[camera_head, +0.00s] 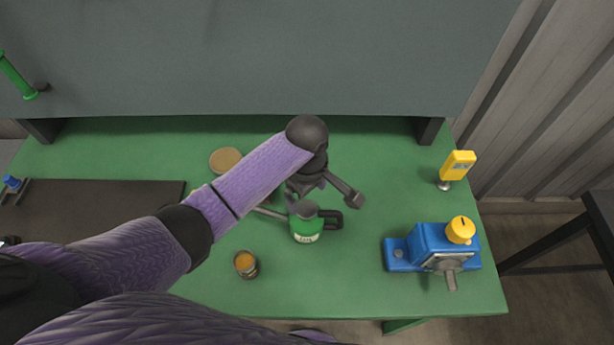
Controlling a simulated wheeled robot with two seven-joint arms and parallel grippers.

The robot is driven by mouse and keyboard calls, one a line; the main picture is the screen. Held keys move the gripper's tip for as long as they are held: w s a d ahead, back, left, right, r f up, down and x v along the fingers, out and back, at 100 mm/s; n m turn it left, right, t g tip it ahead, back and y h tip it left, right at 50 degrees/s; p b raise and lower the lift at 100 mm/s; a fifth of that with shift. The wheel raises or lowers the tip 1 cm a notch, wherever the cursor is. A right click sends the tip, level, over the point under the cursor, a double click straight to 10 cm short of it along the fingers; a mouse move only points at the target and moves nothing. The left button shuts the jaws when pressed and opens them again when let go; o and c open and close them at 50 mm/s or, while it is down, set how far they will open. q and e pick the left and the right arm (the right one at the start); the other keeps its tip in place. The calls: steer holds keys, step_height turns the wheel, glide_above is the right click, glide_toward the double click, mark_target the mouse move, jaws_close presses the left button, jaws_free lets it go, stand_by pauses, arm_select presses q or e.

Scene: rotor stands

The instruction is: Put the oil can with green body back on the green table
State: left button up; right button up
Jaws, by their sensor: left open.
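The oil can with green body (306,226) stands on the green table (350,275), with its dark handle to the right and its spout to the left. My left gripper (325,195) is above and just behind the can. It is open, with one finger reaching out to the right, and it looks empty. Whether a finger touches the can, I cannot tell. My left arm hides part of the table to the left. My right gripper is not in view.
A small orange-topped jar (246,264) stands left of the can. A blue machine with a yellow cap (435,248) and a yellow device (457,168) stand on the right. A round tan lid (225,160) lies behind my arm. A dark mat (95,205) covers the left side.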

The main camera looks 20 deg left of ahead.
arm_select(q)
step_height(320, 180, up, 6)
steer(key=p, duration=0.1)
steer(key=shift+r, duration=0.15)
